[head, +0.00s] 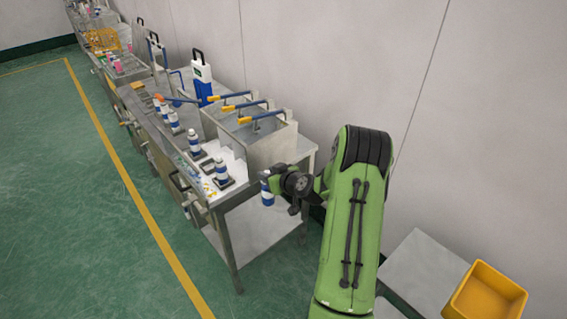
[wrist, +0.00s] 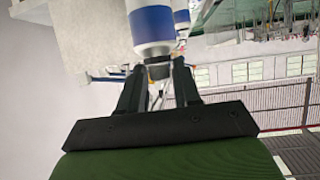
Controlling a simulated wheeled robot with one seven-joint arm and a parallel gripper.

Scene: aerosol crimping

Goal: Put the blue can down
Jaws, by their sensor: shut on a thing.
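My gripper (head: 277,187) is shut on the blue can (head: 267,189), a small can with a blue body and a pale top. It holds the can in the air just past the near right edge of the metal bench (head: 233,206). In the wrist view the fingers (wrist: 157,82) close around a dark part at the can's end, and the white and blue can (wrist: 152,27) extends beyond them. Part of the can is hidden by the gripper or cut off by the frame. The can is not touching the bench top as far as I can tell.
Similar blue and white cans stand on dark bases along the bench, the closest (head: 221,173) near its front end. Metal boxes with blue and yellow clamps (head: 254,117) stand behind. A yellow bin (head: 486,296) is at lower right. Bare bench top is narrow.

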